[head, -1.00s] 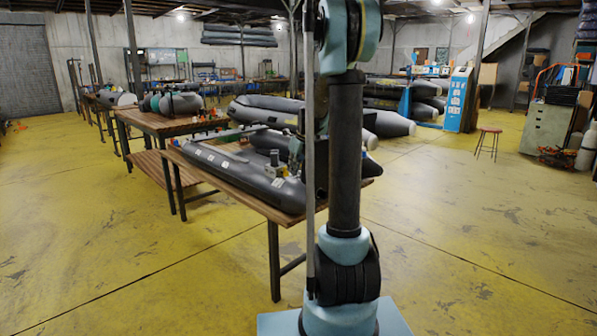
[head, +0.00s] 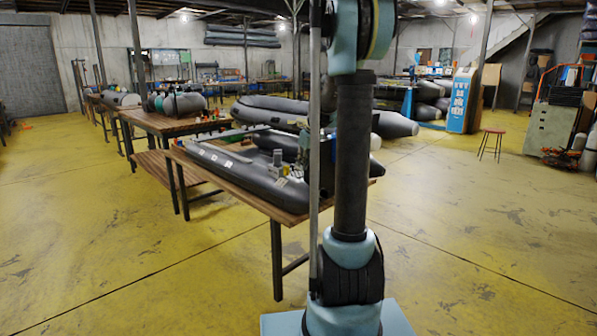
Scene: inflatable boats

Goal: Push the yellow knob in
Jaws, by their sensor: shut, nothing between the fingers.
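A small grey fitting (head: 278,158) with a dark upright cylinder and pale yellowish bits stands on the dark grey inflatable boat tube (head: 235,172). The tube lies on the near wooden table (head: 288,217). A yellow knob is too small to make out for sure, and I cannot tell how far in it sits. My upright arm covers the area just right of the fitting. I cannot make out my gripper; it seems hidden behind my arm.
Another wooden table (head: 160,122) with grey rolls stands behind at the left. Larger grey boats (head: 265,112) lie beyond. A blue and white panel (head: 461,98) and a red stool (head: 491,143) stand at the right. The yellow floor is clear at the front left and right.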

